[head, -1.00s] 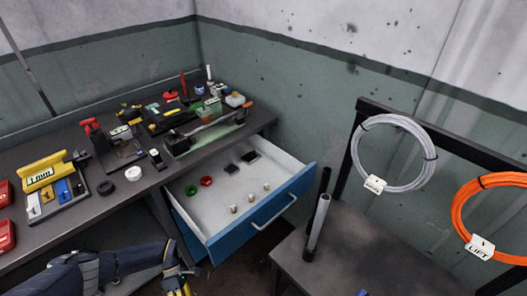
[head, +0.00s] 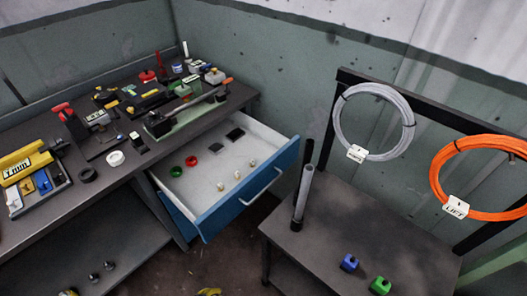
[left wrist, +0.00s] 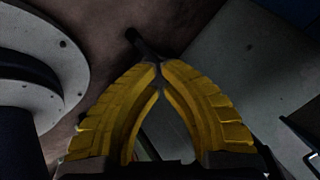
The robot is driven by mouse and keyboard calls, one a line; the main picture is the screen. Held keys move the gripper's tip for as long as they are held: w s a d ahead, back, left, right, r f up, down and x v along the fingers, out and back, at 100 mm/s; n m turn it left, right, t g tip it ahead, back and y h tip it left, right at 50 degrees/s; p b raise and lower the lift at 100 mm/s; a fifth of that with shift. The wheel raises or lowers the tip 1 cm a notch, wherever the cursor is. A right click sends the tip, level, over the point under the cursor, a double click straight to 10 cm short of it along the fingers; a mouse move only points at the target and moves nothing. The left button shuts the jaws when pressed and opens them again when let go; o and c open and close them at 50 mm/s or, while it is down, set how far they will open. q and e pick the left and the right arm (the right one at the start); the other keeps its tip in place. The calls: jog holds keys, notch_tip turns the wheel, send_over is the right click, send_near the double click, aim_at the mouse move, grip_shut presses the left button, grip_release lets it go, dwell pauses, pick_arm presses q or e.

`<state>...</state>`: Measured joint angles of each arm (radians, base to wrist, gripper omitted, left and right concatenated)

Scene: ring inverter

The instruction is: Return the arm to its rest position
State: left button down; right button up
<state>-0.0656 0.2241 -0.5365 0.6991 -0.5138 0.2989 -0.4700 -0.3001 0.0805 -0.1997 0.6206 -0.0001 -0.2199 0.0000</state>
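My left gripper shows in the left wrist view (left wrist: 161,76) with its yellow ribbed fingers curved together. The tips meet and nothing is held between them. They point over a dark brownish floor and a grey surface, with no task object close. In the head view the left arm is no longer over the bench or drawer. A small yellow piece (head: 209,292) shows at the bottom edge; I cannot tell if it belongs to a gripper. My right gripper is not in view.
The blue drawer (head: 247,198) stands open with small parts inside. The workbench (head: 50,221) holds tools and a yellow-topped box.

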pick_arm(q)
jog(key=s+a+f+n+g+y, duration=0.1)
jog(key=s+n, duration=0.3)
jog(key=s, duration=0.5)
jog(key=s+a+f+n+g+y, duration=0.2)
jog(key=s+f+n+g, duration=0.1)
jog(key=s, duration=0.6)
jog(key=s+a+f+n+g+y, duration=0.1)
jog(key=s+f+n, duration=0.3)
jog(key=s, duration=0.6)
jog(key=shift+a+f+n+g, duration=0.15)
jog(key=shift+a+n+g, duration=0.45)
jog(key=shift+n, duration=0.6)
